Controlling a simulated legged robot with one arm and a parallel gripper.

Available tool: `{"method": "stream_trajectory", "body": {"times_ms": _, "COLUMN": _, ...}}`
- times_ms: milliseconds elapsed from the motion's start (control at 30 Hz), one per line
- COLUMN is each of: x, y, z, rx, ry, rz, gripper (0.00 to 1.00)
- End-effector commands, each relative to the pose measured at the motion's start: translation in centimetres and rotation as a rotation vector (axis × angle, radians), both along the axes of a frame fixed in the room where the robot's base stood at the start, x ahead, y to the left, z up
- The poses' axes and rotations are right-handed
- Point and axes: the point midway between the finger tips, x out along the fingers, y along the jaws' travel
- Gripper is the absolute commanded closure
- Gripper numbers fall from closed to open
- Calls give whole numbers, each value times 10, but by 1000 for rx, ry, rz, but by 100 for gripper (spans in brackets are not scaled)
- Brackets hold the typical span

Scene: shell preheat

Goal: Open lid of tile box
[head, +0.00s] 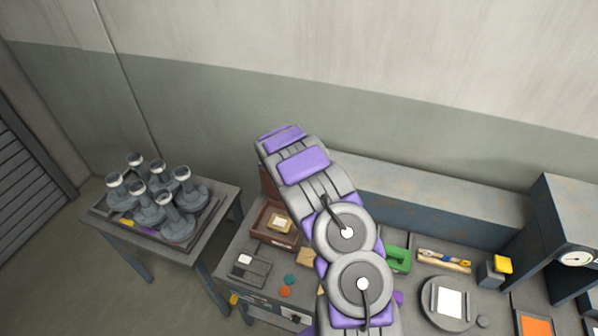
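A reddish-brown box (259,226) sits on the workbench left of my arm, in the head view. It looks like the tile box. Its top is open at the front, and a pale square tile-like piece (280,223) shows inside. A brown panel (268,187) stands up at its back edge and looks like the raised lid. My arm covers the panel's right part and the box's right side, so I cannot see how far the lid leans. My gripper does not show; my arm links hide that area.
A side table at left holds a tray (100,211) with several grey, white-topped objects. The bench also carries a grey plate (246,267), colored discs (287,291), a green object (399,258), a round grey dish (431,303) and a blue-grey gauge cabinet (560,215). A wall stands behind.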

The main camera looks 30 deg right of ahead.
Motion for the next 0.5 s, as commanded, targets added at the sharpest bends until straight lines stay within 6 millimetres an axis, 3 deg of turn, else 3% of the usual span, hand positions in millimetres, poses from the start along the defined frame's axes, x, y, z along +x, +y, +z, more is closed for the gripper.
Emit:
{"method": "stream_trajectory", "body": {"times_ms": 333, "x": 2, "y": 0, "z": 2, "rx": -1, "ry": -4, "rz": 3, "gripper": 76}}
{"method": "stream_trajectory", "body": {"times_ms": 367, "x": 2, "y": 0, "z": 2, "rx": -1, "ry": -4, "rz": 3, "gripper": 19}}
{"method": "stream_trajectory", "body": {"times_ms": 500, "x": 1, "y": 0, "z": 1, "rx": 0, "ry": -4, "rz": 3, "gripper": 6}}
